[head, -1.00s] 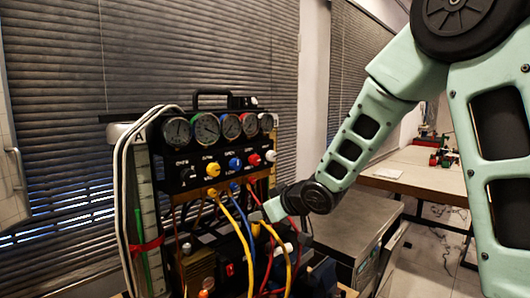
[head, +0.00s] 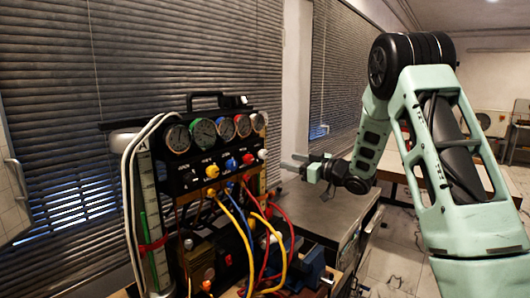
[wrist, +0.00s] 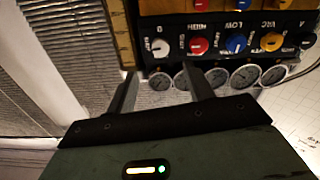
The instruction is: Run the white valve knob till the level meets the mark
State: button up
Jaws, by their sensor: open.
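The white valve knob (head: 262,154) is at the right end of the knob row on the gauge panel. It also shows in the wrist view (wrist: 160,48), where the panel appears upside down. My gripper (head: 299,164) is open and empty, to the right of the knob and apart from it. In the wrist view the fingers (wrist: 158,82) point toward the panel, with the knob beyond the gap between their tips. The upright scale column (head: 146,200) at the rig's left carries a green strip (head: 152,238) and a red band (head: 151,245). I cannot tell the exact level.
Red (head: 248,159), blue (head: 231,164) and yellow (head: 212,171) knobs sit beside the white one, below several round gauges (head: 202,131). Coloured hoses (head: 283,255) hang in front of the lower rig. A grey cabinet top (head: 325,215) is clear at right.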

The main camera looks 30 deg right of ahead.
aim_at(265, 155)
jog(key=p+x, duration=0.4)
jog(key=x, duration=0.7)
jog(key=shift+w+a, duration=0.1)
jog(key=shift+w, duration=0.2)
jog(key=c, duration=1)
jog(key=shift+o, duration=0.2)
